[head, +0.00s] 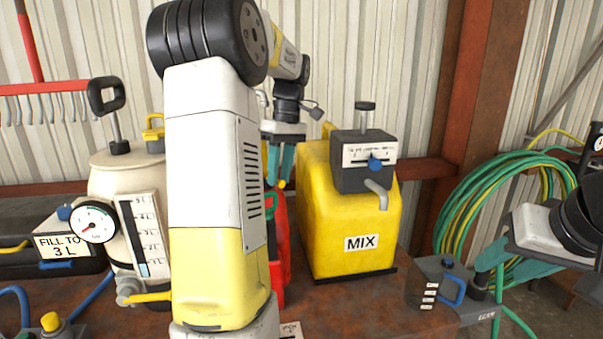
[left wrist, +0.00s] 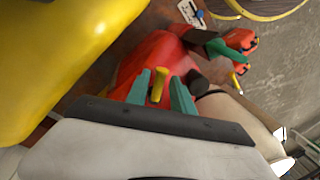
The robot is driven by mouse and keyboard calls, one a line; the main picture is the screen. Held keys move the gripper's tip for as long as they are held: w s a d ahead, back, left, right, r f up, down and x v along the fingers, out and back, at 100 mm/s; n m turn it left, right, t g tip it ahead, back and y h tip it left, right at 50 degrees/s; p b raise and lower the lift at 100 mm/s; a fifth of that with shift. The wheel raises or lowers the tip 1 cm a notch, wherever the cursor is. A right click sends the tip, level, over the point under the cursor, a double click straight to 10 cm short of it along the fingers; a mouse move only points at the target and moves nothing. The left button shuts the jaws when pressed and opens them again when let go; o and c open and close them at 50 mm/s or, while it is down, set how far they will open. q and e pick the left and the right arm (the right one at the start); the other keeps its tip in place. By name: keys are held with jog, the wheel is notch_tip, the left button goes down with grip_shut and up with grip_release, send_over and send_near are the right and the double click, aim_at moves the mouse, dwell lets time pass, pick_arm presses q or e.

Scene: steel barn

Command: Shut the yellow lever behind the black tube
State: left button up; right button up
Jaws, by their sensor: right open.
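My left gripper (head: 281,170) hangs in front of the wall, left of the yellow MIX tank (head: 345,220). In the left wrist view its teal fingers (left wrist: 163,96) stand apart, with a small yellow lever (left wrist: 159,84) between them and the red can (left wrist: 150,62) beyond. Gaps show beside the lever. A dark tube-like part (left wrist: 205,88) lies right of the fingers; I cannot tell if it is the black tube. In the head view my arm hides much of this area. Another yellow lever (head: 150,297) is on the white tank's valve. My right gripper (head: 520,262) is open and empty at the right.
The white tank (head: 105,180) with a gauge and the black FILL TO tank (head: 60,262) stand left on the rusty table (head: 330,305). A grey box with a blue handle (head: 440,285) is at the right, before green hoses (head: 465,205). The table front is partly clear.

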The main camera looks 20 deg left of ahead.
pick_arm(q)
grip_shut()
jog(key=shift+s+m, duration=0.15)
jog(key=shift+m, duration=0.25)
jog(key=m, duration=0.1)
jog(key=s+m, duration=0.1)
jog(key=m, duration=0.1)
jog(key=shift+a+y, duration=0.3)
jog(key=shift+s+a+m+t, duration=0.2)
jog(key=shift+m, duration=0.7)
jog(key=shift+s+a+m+t, duration=0.15)
jog(key=shift+s+m+t, duration=0.05)
jog(key=shift+m, duration=0.7)
jog(key=shift+o, duration=1.6)
grip_release()
